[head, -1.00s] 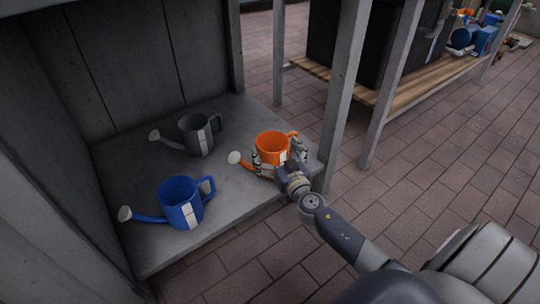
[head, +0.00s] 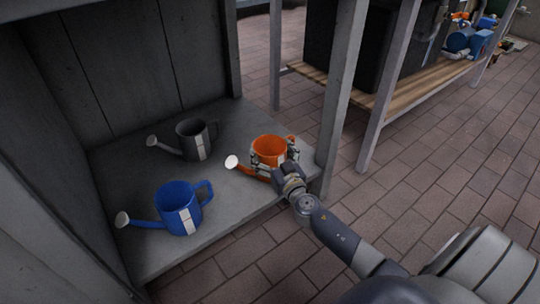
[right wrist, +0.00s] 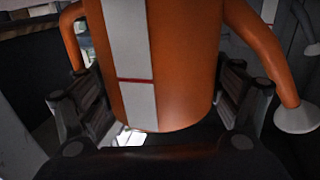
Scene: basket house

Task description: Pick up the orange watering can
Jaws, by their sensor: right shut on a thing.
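The orange watering can (head: 268,149) is upright over the front right part of the grey shelf (head: 232,197), its spout pointing left. My right gripper (head: 273,165) has its fingers around the can's body and is shut on it. In the right wrist view the can (right wrist: 185,70) fills the middle, with a white stripe down its body and a finger of my right gripper (right wrist: 160,110) on each side. I cannot tell whether the can still touches the shelf. My left gripper is in neither view.
A blue watering can (head: 178,209) stands at the front left of the shelf. A dark grey watering can (head: 191,139) stands behind it. A grey post (head: 342,100) rises just right of the orange can. A wooden bench (head: 390,100) stands beyond; the brick floor is clear at right.

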